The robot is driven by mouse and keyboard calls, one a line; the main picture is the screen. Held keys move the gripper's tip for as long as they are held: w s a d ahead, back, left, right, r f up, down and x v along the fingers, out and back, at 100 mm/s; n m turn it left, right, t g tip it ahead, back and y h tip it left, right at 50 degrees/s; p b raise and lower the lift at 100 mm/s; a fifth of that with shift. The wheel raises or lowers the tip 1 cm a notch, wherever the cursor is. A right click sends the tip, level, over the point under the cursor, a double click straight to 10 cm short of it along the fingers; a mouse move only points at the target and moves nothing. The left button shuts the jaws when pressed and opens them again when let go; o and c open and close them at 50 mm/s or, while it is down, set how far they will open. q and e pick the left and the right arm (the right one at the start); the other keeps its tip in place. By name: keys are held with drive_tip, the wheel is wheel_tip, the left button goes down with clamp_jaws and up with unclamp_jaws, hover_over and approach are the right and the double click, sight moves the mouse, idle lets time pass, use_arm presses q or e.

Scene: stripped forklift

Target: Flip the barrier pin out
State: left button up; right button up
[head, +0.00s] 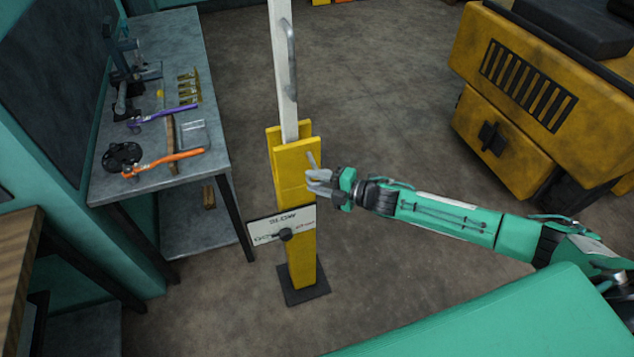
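The yellow barrier post (303,240) stands upright on a dark base plate, with the white barrier arm (284,75) raised in its forked top. A small grey rod (312,160), which looks like the barrier pin, shows at the upper right side of the post, partly hidden by my fingers. My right gripper (318,181) is at the right face of the post, with its fingers pointing left at the rod. Whether the fingers touch or grip the rod is too small to tell. My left gripper is not in view.
A sign plate (266,230) with a dark knob is on the post's lower front. A metal workbench (215,165) with tools stands left. A yellow forklift body (540,100) is at the upper right. The floor (390,100) behind the post is clear.

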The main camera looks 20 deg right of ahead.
drive_tip(key=shift+d, duration=0.1)
drive_tip(key=b+v, duration=0.5)
drive_tip(key=v, duration=0.8)
drive_tip(key=shift+s, duration=0.3)
drive_tip(key=shift+d, duration=0.2)
